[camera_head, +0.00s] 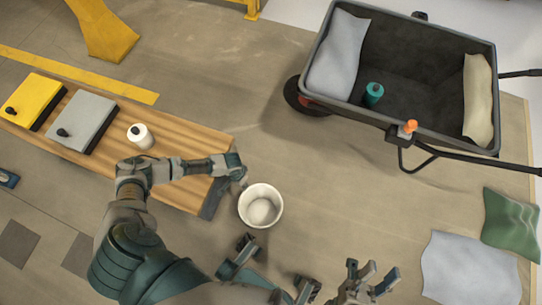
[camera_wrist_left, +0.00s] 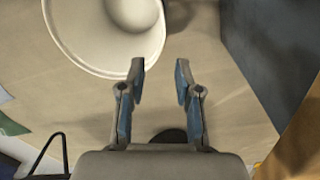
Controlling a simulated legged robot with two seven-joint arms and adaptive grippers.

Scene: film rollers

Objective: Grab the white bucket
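The white bucket (camera_head: 260,205) stands upright and open-topped on the floor just beyond the wooden bench's right end. In the left wrist view, part of the bucket (camera_wrist_left: 98,42) fills the upper left, its far side cut off by the frame. My left gripper (camera_head: 239,176) is beside the bucket, at its upper left in the head view, between it and the bench end. In the left wrist view, my left gripper's fingers (camera_wrist_left: 160,72) are parted with nothing between them. My right gripper (camera_head: 372,272) is low in the head view, right of the bucket, open and empty.
A black wheelbarrow (camera_head: 415,85) stands at upper right. A grey sack (camera_head: 470,268) and green sack (camera_head: 511,225) lie at lower right. Floor right of the bucket is clear.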

